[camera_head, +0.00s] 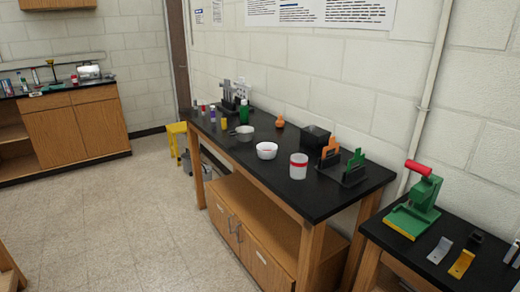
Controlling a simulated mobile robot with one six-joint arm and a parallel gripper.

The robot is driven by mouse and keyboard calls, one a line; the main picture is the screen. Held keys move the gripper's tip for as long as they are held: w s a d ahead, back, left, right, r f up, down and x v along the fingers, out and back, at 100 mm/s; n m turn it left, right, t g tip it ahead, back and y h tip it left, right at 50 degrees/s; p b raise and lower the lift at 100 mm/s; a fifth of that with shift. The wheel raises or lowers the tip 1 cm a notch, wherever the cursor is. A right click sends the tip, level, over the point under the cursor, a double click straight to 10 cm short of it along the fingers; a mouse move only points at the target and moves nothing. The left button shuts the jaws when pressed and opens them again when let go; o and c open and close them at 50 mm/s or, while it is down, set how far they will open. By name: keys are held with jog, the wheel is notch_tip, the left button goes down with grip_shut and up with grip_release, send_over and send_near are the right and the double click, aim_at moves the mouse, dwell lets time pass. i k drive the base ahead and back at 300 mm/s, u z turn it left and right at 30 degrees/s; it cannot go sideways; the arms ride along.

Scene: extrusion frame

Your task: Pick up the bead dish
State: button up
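A small white bowl (267,153) with something red inside stands on the black-topped wooden bench (300,204), near its front edge. It may be the bead dish; its contents are too small to make out. A grey round dish (244,135) stands behind and to the left of it, with a small handle-like part at its left. A white tub with a red band (298,167) stands to the right of the bowl. My gripper is not in view.
A dark box (315,138) and a black rack with orange and green pieces (345,170) stand at the right. Several small bottles (212,114) and an orange flask (280,122) stand farther back. A green press (412,207) is on the nearer bench. The floor (130,210) at left is clear.

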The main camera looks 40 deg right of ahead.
aim_at(264, 155)
jog(key=i, duration=1.05)
jog(key=u, duration=0.25)
